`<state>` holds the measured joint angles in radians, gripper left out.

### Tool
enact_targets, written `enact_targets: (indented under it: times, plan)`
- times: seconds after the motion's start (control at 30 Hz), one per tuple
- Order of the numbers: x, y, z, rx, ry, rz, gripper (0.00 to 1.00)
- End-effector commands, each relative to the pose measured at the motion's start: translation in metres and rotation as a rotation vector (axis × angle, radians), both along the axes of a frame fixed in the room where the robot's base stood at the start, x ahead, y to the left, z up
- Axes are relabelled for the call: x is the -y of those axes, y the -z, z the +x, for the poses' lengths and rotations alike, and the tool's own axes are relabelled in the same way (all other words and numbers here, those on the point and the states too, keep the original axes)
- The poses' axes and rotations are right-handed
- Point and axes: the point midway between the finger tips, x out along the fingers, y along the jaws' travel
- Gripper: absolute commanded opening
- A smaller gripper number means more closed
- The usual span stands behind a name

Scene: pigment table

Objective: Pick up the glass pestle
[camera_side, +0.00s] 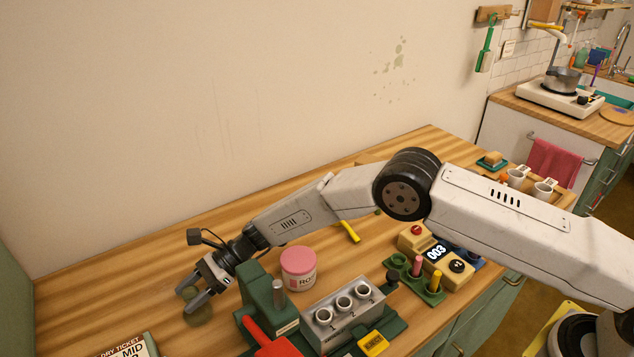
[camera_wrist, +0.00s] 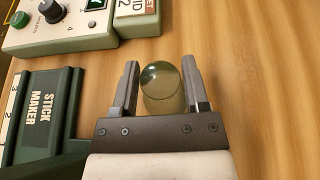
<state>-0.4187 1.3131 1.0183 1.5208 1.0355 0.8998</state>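The glass pestle (camera_wrist: 161,88) is a clear, greenish piece with a rounded knob on top. In the wrist view it stands between the two fingers of my gripper (camera_wrist: 160,68), with a narrow gap visible on each side. In the side view my gripper (camera_side: 187,300) reaches down at the left part of the table. The pestle's greenish base (camera_side: 198,316) shows below the fingers there, and the fingers partly hide the rest. My gripper is open around the pestle.
A green stick maker (camera_wrist: 45,118) and a pale control box (camera_wrist: 60,30) lie left in the wrist view. The table behind the gripper is clear.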

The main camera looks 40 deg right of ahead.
Motion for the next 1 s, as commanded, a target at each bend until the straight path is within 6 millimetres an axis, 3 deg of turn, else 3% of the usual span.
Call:
enact_targets:
  times: [0.03,0.17,0.67,1.0]
  plan:
    - [0.0,0.0,0.0,0.0,0.0,0.0,0.39]
    - [0.0,0.0,0.0,0.0,0.0,0.0,0.0]
    - [0.0,-0.007,0.001,0.002,0.0,0.002,0.0]
    - [0.0,-0.043,0.001,0.004,-0.001,0.002,0.0]
